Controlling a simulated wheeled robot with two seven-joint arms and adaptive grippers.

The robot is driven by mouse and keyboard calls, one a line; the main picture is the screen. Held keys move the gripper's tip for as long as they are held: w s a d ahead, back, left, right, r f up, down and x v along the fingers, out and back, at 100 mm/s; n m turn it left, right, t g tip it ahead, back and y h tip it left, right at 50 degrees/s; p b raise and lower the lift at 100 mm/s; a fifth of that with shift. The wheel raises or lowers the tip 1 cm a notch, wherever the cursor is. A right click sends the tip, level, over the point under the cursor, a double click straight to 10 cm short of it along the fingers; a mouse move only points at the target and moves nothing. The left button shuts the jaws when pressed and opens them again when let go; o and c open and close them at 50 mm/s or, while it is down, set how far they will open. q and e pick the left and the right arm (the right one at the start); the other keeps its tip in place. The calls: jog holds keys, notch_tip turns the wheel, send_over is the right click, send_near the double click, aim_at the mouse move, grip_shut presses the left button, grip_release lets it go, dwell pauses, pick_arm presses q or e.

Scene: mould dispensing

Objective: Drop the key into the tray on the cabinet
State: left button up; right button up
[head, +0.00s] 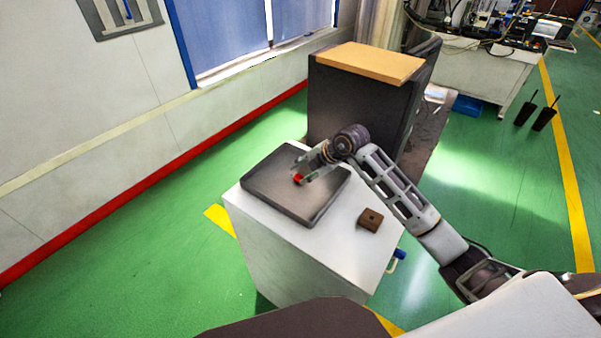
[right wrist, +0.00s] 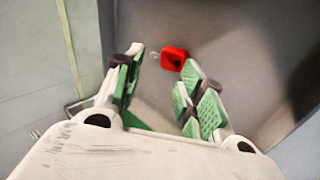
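The tray (head: 272,198) is dark grey and shallow and lies on top of the white cabinet (head: 300,268). My right gripper (head: 300,172) is over the tray with its fingers pointing down. In the right wrist view my right gripper (right wrist: 163,66) has its two green-padded fingers spread apart. The key (head: 298,179) has a red head and sits at the fingertips, over the tray. In the right wrist view the key (right wrist: 174,59) shows close to the right finger's tip, not clamped. I cannot tell whether it touches the tray floor. My left gripper is out of view.
A small brown block (head: 370,219) with a hole lies on the cabinet top, right of the tray. A dark cabinet with a wooden top (head: 368,62) stands behind. The green floor is open at the left and right.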

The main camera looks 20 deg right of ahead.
jog(key=v, duration=0.9)
jog(key=shift+s+d+r, duration=0.1)
dwell(0.6)
dwell(0.4)
